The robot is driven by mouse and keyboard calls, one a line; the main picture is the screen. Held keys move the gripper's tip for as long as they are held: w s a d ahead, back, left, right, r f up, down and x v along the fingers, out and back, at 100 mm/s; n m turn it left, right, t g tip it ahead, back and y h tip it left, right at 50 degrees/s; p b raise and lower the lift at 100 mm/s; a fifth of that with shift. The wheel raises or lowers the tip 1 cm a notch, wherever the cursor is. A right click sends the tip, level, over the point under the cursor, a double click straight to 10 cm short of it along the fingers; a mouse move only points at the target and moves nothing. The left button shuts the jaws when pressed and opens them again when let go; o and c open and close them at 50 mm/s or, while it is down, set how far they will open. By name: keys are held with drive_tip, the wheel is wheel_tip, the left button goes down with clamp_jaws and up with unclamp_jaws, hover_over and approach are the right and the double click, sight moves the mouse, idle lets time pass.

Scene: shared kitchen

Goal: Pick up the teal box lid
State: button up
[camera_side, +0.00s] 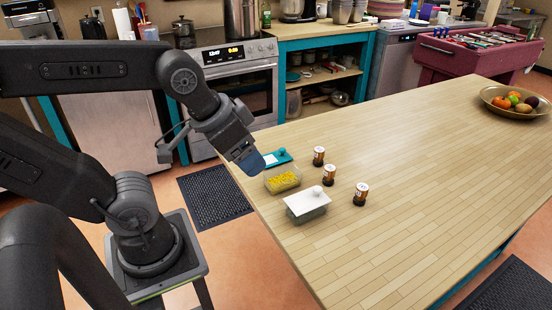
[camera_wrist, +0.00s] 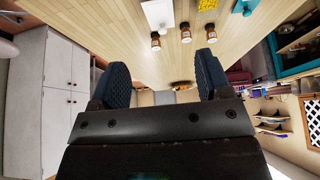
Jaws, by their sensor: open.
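The teal box lid (camera_side: 271,161) has a small teal knob and lies flat near the table's left edge. In the wrist view, the lid (camera_wrist: 243,7) shows at the top edge, partly cut off. My gripper (camera_side: 252,163) is left of the lid in the side view, its blue fingers overlapping the lid's left end in the picture. I cannot tell the exact gap. In the wrist view, my gripper (camera_wrist: 162,75) has its two fingers wide apart with nothing between them.
A clear box of yellow pieces (camera_side: 283,180) is close in front of the lid. A box with a white lid (camera_side: 307,203) stands nearer the camera. Three brown jars (camera_side: 329,175) stand to the right. A fruit bowl (camera_side: 516,101) is far right; the middle of the wooden table (camera_side: 410,160) is clear.

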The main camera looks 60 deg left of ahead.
drive_tip(key=c, duration=0.4)
drive_tip(key=shift+o, duration=0.2)
drive_tip(key=m+g+y, duration=0.4)
drive_tip(key=m+g, duration=0.2)
drive_tip(key=m, duration=1.2)
hover_over(283, 149)
drive_tip(key=d, duration=0.3)
drive_tip(key=f, duration=0.9)
drive_tip(key=s+f, duration=0.1)
drive_tip(key=f, duration=0.3)
drive_tip(key=shift+f, duration=0.35)
drive_tip(key=a+f, duration=0.2)
drive_tip(key=f, duration=0.1)
drive_tip(key=shift+w+a+f, duration=0.15)
drive_tip(key=shift+w+f, duration=0.1)
drive_tip(key=shift+w, duration=0.15)
drive_tip(key=shift+a+f, duration=0.2)
drive_tip(key=shift+f, duration=0.35)
